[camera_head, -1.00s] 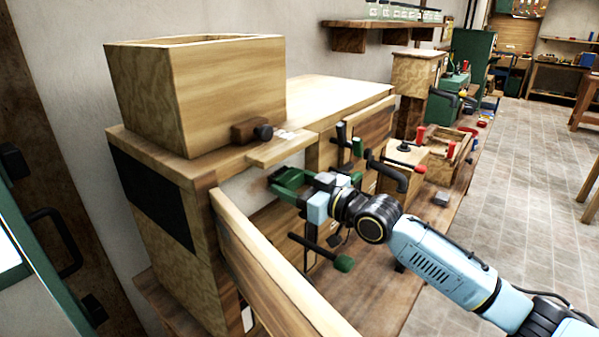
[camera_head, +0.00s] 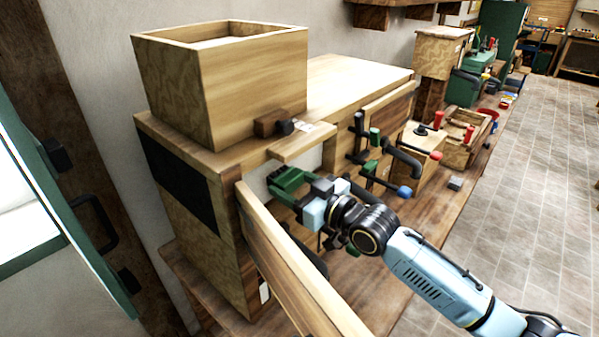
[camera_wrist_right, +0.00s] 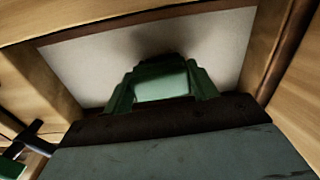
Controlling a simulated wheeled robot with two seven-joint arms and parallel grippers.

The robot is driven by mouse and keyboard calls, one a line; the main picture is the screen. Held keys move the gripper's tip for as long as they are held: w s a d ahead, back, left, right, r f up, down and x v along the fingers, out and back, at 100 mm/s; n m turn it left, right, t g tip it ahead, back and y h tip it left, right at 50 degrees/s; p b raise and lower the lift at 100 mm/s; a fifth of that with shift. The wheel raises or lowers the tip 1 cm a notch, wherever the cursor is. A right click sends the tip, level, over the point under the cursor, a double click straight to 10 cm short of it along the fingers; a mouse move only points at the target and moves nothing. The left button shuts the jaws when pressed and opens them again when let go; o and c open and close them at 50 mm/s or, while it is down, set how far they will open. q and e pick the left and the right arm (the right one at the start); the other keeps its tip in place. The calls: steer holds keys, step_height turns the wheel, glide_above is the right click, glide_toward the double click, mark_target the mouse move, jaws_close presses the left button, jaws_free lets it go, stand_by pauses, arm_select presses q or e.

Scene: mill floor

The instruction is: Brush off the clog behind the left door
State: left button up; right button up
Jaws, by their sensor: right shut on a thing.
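The left door (camera_head: 290,268), a wooden board, stands swung open at the front of the wooden mill cabinet (camera_head: 215,265). Behind it is an opening with a pale inner panel (camera_head: 258,183), which also fills the back of the right wrist view (camera_wrist_right: 90,65). My right gripper (camera_head: 287,188) is at this opening, just right of the door's top edge. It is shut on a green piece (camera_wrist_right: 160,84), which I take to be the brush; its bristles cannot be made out. A dark shadow lies on the panel above it. I cannot make out the clog. My left gripper is out of view.
A wooden hopper box (camera_head: 220,90) stands on top of the cabinet. Black levers with coloured knobs (camera_head: 405,191) stick out to the right of my gripper. The floor (camera_head: 500,230) at the right is clear.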

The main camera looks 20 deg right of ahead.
steer(key=shift+s+a+p, duration=0.45)
steer(key=shift+s+a, duration=0.05)
steer(key=shift+a, duration=0.15)
